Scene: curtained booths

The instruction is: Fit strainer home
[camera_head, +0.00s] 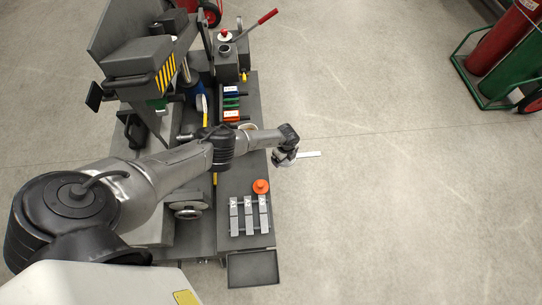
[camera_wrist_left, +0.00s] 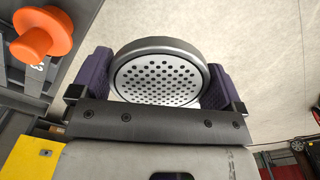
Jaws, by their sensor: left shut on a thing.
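The strainer (camera_wrist_left: 158,78) is a round grey-rimmed disc with a plate full of small holes. In the left wrist view it sits between the two purple-padded fingers of my left gripper (camera_wrist_left: 160,88), which is shut on its rim. In the head view my left gripper (camera_head: 286,156) is over the floor just past the right edge of the workbench (camera_head: 232,170). The strainer is mostly hidden by the gripper there. A thin white strip (camera_head: 308,154) sticks out to the right beside it. My right gripper does not show.
An orange knob (camera_head: 261,186) stands on the bench, close to the gripper, above grey numbered bars (camera_head: 248,215). A pale round rim (camera_head: 248,127) is partly hidden behind my arm. Floor at the right is clear up to a gas-bottle cart (camera_head: 490,80).

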